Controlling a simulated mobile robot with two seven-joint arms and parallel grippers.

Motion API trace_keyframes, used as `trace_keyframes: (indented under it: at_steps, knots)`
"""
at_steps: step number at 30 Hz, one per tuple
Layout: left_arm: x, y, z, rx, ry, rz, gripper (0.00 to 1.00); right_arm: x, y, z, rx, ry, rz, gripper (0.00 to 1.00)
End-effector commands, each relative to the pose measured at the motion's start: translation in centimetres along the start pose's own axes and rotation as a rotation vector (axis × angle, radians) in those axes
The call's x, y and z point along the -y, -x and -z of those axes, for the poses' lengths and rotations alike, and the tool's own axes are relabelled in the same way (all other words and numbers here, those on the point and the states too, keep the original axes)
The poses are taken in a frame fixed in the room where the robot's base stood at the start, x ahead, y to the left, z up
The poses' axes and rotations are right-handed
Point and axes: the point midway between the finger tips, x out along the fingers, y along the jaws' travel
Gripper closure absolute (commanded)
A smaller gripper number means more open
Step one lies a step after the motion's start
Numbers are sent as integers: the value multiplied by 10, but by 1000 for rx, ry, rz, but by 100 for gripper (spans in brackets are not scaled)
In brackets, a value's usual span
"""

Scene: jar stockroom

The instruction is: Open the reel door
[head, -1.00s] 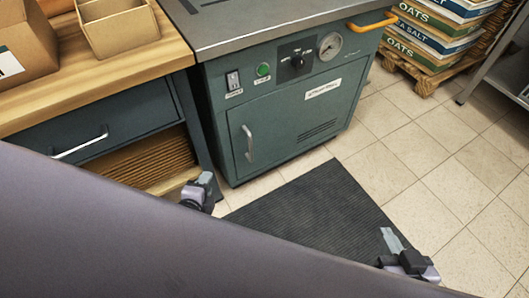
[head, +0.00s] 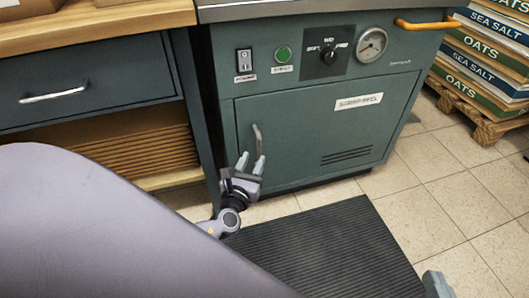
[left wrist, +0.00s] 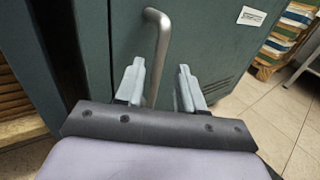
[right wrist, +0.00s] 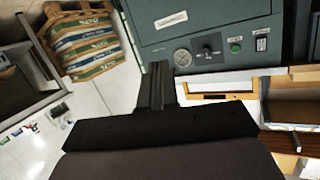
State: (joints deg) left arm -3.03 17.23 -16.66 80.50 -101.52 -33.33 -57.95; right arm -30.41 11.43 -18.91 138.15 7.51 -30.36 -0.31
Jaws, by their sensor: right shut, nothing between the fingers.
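The cabinet's green front door (head: 290,125) is closed. It carries a grey bar handle (head: 257,138), upright near the door's left edge. My left gripper (head: 251,162) is open at the handle's lower end. In the left wrist view its two fingers (left wrist: 160,84) are apart, with the handle (left wrist: 158,45) showing between them, nearer the left finger. I cannot tell how deep the bar sits between the fingers. My right gripper (head: 437,284) shows only partly at the bottom right of the head view. In the right wrist view its fingers (right wrist: 158,70) are together and empty.
Above the door are a switch, a green button (head: 283,54), a dial and a gauge (head: 371,43). An orange bar (head: 430,22) sticks out at the top right. A wooden bench with a drawer (head: 85,90) adjoins at left. A black mat (head: 325,250) lies in front. Sacks (head: 485,60) stand right.

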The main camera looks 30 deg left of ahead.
Motion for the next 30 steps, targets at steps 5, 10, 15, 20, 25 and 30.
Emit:
trace_keyframes:
  at_steps: [5, 10, 15, 20, 25, 30]
  knots:
    - [0, -26, 1, 2, 4, -2, 62, -3, 3, -3, -19, 33, -13, 100]
    - [0, -49, 1, 1, 6, -3, 62, -6, 6, -2, -41, 70, -27, 100]
    - [0, -62, 1, -2, 6, -1, 62, -8, 9, 0, -59, 93, -36, 100]
    - [0, -65, 0, -3, 6, -1, 62, -8, 9, 2, -64, 99, -39, 100]
    - [0, -64, 0, -3, 7, -1, 62, -8, 9, 2, -65, 99, -39, 100]
    - [0, -64, 0, -3, 7, -1, 100, -8, 9, 2, -65, 99, -39, 100]
